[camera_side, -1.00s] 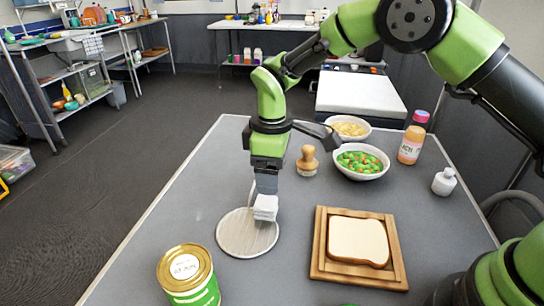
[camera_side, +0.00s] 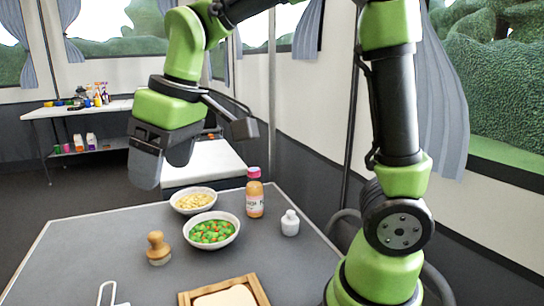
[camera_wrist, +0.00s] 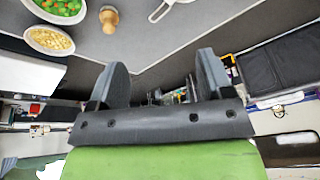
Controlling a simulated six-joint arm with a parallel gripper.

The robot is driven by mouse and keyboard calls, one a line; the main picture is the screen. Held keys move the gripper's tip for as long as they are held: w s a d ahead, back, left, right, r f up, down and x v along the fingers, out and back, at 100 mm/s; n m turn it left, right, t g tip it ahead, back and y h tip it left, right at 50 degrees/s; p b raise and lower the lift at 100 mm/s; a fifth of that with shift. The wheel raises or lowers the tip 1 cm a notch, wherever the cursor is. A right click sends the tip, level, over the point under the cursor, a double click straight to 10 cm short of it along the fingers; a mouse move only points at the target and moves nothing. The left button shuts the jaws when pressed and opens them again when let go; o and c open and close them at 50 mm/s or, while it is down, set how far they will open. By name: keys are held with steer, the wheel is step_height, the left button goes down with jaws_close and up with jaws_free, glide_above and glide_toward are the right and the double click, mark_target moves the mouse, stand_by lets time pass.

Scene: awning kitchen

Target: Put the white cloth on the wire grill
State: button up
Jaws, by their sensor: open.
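My gripper (camera_side: 160,165) is raised high above the left side of the grey table, open. In the wrist view, its two dark fingers (camera_wrist: 163,62) are spread wide with nothing between them. Part of the wire grill, a pale loop-shaped handle (camera_side: 107,293), shows at the bottom edge of the side view. The handle also shows at the top edge of the wrist view (camera_wrist: 160,13). The rest of the grill is cut off. I cannot see the white cloth in either view now.

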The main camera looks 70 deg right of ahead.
steer(key=s+d+m+t, duration=0.1)
steer(key=s+m+t, duration=0.1)
steer(key=s, duration=0.5)
steer(key=s+d+r+m+t, duration=0.1)
steer(key=s+d+m+t, duration=0.1)
steer(key=s+m, duration=0.2)
steer(key=s, duration=0.3)
steer(key=shift+s+d+r+m, duration=0.2)
steer(key=shift+s+m, duration=0.05)
steer(key=shift+m, duration=0.15)
